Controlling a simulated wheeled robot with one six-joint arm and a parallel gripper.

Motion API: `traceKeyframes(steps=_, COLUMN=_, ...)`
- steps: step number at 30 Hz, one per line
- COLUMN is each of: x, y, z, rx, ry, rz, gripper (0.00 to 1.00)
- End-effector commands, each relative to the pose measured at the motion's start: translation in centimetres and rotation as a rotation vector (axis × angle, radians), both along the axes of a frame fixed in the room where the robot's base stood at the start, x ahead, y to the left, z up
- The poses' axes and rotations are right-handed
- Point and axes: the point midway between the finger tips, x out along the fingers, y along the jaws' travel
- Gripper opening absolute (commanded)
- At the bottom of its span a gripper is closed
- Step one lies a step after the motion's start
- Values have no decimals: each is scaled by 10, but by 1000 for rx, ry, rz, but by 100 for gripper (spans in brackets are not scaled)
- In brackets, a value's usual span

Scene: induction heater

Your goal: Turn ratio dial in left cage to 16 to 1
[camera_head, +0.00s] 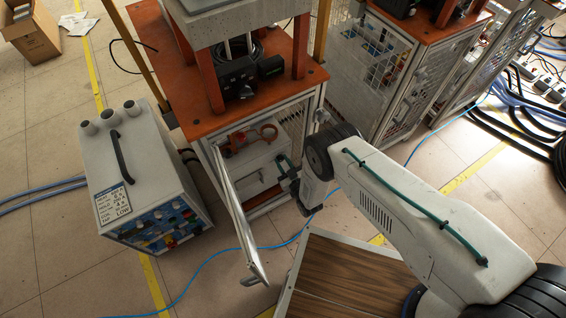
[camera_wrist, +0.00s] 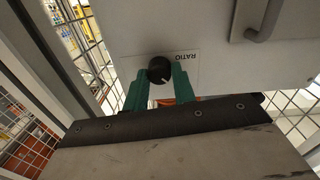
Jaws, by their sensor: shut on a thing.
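The ratio dial (camera_wrist: 160,70) is a round black knob with a white pointer line, on a pale panel (camera_wrist: 205,50) lettered "RATIO", which appears upside down in the wrist view. My gripper (camera_wrist: 161,84) has two green fingers, one on each side of the dial, and is shut on it. No ratio numbers are readable, so I cannot tell the dial's setting. In the head view the left cage (camera_head: 255,205) stands under an orange top with its door (camera_head: 238,215) swung open. My gripper (camera_head: 284,168) reaches into the opening there, and the dial is hidden.
A grey handle (camera_wrist: 262,22) is on the panel near the dial. Mesh walls flank the panel in the wrist view. A grey power unit (camera_head: 140,180) stands left of the cage. A wood-topped surface (camera_head: 350,275) lies below my arm. Blue cables (camera_head: 200,277) cross the floor.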

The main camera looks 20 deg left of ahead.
Motion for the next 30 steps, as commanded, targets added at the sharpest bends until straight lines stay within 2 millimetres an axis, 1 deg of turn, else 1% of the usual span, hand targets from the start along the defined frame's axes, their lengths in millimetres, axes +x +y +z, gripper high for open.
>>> traceKeyframes(steps=8, x=0, y=0, z=0, rx=78, ry=91, rz=0, gripper=3)
traceKeyframes(steps=21, x=1, y=-1, z=0, rx=313, ry=367, rz=-1, gripper=3)
traceKeyframes(steps=30, x=2, y=-2, z=0, rx=437, ry=513, rz=-2, gripper=3)
